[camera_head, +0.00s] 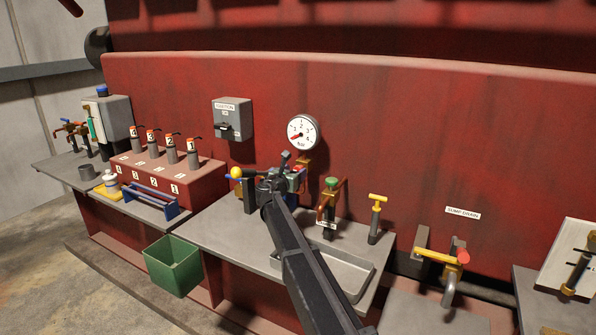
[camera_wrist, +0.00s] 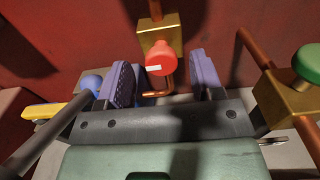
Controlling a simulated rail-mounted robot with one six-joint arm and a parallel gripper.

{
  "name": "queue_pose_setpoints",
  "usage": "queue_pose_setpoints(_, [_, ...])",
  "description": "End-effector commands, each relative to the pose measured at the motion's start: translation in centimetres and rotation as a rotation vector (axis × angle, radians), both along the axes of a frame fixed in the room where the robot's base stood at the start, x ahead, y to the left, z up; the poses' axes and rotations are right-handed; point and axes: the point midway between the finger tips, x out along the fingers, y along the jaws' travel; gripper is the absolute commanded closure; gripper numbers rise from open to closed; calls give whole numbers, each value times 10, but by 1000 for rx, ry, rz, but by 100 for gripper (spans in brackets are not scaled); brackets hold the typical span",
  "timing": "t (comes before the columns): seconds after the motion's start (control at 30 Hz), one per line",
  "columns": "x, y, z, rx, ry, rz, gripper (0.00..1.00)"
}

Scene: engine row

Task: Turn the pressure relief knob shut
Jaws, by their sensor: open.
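In the wrist view a round red knob (camera_wrist: 160,58) with a white mark sits on a brass block (camera_wrist: 158,28) on a copper pipe. My gripper (camera_wrist: 160,68) is open, with one purple-padded finger on each side of the red knob and a visible gap to each. How deep the knob lies between the fingers is hard to tell. A green knob (camera_wrist: 309,62) on another brass block is at the right; it also shows in the head view (camera_head: 330,182). In the head view my gripper (camera_head: 290,172) is below the gauge and largely hides the red knob. I cannot read any label naming the pressure relief knob.
A pressure gauge (camera_head: 303,131) is on the red wall above. A yellow T-handle (camera_head: 377,197) stands right of the green knob. A yellow ball-ended lever (camera_head: 236,172) is to the left. A grey tray (camera_head: 345,270) lies in front, and a green bin (camera_head: 172,266) hangs at the bench front.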

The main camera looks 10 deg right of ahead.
Motion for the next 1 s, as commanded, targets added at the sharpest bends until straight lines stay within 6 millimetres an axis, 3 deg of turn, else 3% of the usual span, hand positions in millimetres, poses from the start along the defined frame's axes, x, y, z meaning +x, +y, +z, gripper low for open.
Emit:
queue_pose_setpoints(0.13, [19, -14, 0, 1, -1, -2, 40])
queue_pose_setpoints(0.43, [23, -18, 0, 1, 0, -1, 40])
queue_pose_setpoints(0.77, [22, -18, 0, 1, 0, -1, 88])
queue_pose_setpoints(1.0, [22, -18, 0, 15, -10, -1, 88])
